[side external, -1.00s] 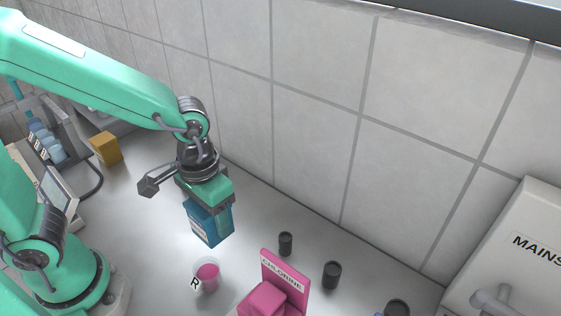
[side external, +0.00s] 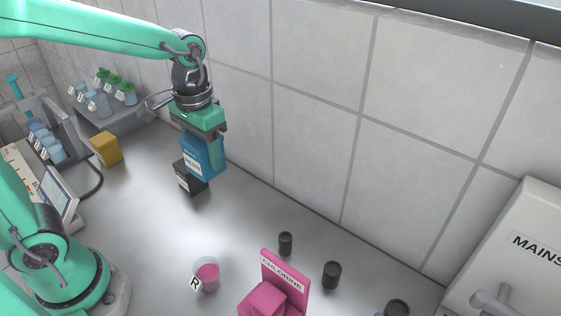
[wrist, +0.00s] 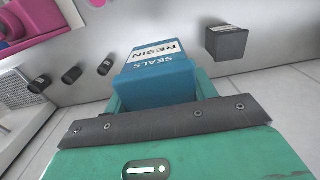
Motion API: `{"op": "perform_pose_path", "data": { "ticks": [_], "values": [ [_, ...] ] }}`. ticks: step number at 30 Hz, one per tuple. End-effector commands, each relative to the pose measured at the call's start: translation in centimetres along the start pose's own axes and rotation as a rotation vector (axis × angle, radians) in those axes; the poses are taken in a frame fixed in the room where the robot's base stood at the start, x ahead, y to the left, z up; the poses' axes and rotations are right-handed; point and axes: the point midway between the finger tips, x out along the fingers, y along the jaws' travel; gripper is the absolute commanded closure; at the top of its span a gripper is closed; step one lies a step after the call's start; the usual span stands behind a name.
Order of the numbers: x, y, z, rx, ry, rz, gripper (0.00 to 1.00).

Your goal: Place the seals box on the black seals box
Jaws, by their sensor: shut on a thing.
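The blue seals box (side external: 203,160), labelled "SEALS RESIN" in the wrist view (wrist: 160,72), is held by my gripper (side external: 206,138). My gripper is shut on it, and it hangs upright above the bench.
A yellow box (side external: 106,149) and a shelf of green-capped bottles (side external: 103,92) are to the left. A pink-filled cup (side external: 207,275), a pink chlorine holder (side external: 282,285) and black cylinders (side external: 331,275) stand in front. The tiled wall (side external: 310,130) is behind; mid-bench is clear.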

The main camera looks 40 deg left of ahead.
Motion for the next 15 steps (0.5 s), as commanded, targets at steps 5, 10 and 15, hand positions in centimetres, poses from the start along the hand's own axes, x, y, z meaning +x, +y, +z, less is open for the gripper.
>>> {"op": "perform_pose_path", "data": {
  "ticks": [5, 10, 15],
  "values": [
    [-1.6, -2.5, -0.9, -0.012, 0.001, 0.000, 0.70],
    [-2.2, -3.4, -1.2, -0.012, 0.000, 0.000, 0.70],
    [-2.3, -3.6, -1.2, -0.011, -0.001, 0.000, 0.70]
  ]
}}
